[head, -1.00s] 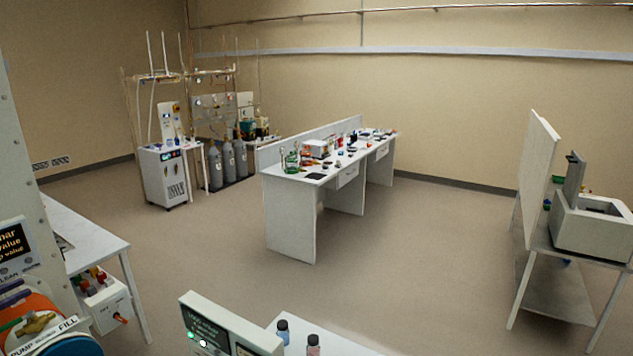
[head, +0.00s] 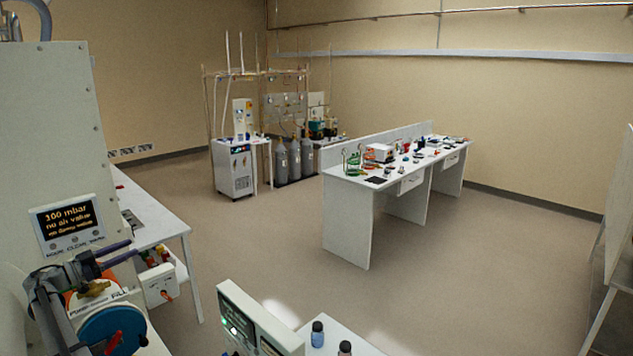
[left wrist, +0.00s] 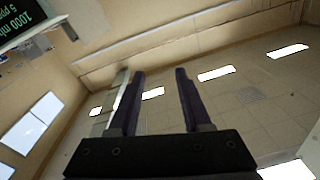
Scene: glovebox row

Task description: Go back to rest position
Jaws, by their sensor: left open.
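My left gripper (head: 127,251) is at the left of the head view, in front of the white panel with the display. Its two dark purple fingers point right. My right gripper is in neither view.
A white panel with a lit display (head: 68,217) and a blue round part (head: 112,328) stand close by my left arm. A white bench (head: 160,215) is behind them. A console (head: 240,318) and small bottles (head: 317,334) are at the front. Open floor (head: 270,245) lies beyond.

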